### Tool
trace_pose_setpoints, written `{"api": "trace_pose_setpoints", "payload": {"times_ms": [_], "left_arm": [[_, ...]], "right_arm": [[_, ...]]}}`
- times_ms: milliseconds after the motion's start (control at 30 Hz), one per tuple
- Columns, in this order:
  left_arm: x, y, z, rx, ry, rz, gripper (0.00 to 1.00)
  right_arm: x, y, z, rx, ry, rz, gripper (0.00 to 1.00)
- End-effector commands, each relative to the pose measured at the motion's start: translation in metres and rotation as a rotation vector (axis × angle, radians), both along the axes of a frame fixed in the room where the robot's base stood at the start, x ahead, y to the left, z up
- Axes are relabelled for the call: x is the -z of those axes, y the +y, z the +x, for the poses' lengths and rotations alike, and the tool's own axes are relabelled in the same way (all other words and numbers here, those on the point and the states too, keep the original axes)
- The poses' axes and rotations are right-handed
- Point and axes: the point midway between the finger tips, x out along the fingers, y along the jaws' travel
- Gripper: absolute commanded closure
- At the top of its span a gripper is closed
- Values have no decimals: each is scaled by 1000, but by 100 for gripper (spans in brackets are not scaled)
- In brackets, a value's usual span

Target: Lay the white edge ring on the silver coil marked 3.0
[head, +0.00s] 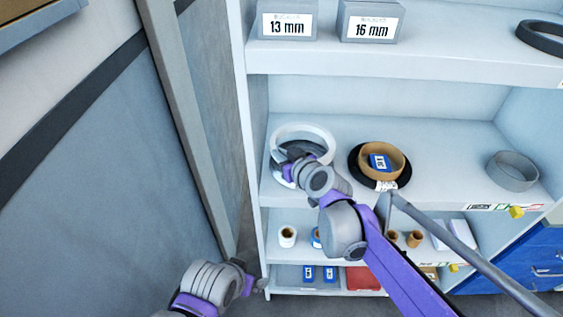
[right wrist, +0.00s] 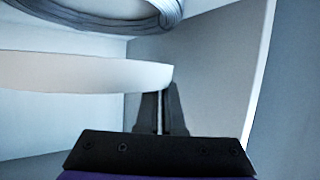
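The white edge ring (head: 318,130) shows in the head view at the left end of the middle shelf, its near part hidden by my right gripper (head: 297,160). In the right wrist view, the ring (right wrist: 80,74) is a white band reaching the fingertips of the right gripper (right wrist: 162,95). These fingers are close together at the band's right end and look shut on its wall. A grey wound coil (right wrist: 95,12) shows at the top of that view; no 3.0 mark is readable. My left gripper (head: 258,284) is low in the head view, its fingers unclear.
A brown ring (head: 368,162) with a blue box inside sits on a black ring to the right on the middle shelf (head: 440,135). A grey ring (head: 513,171) stands farther right. Boxes marked 13 mm (head: 288,22) and 16 mm (head: 371,24) are above. A side panel (head: 228,130) borders the left.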

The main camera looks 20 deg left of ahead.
Motion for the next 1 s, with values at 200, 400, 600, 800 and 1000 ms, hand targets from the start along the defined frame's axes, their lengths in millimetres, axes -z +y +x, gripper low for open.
{"api": "trace_pose_setpoints", "payload": {"times_ms": [200, 400, 600, 800, 1000], "left_arm": [[4, 0, -1, 0, 1, 0, 2], [3, 0, -1, 0, 1, 0, 2], [6, 0, -1, 0, 2, 0, 2], [9, 0, -2, 0, 3, 0, 2], [10, 0, -2, 0, 4, 0, 2]], "right_arm": [[29, 0, 0, 0, 1, 1, 100], [31, 0, 0, 0, 1, 1, 100], [35, 0, 0, 0, 1, 1, 100], [41, 0, 0, 0, 1, 1, 100], [43, 0, 0, 0, 0, 0, 100]]}}
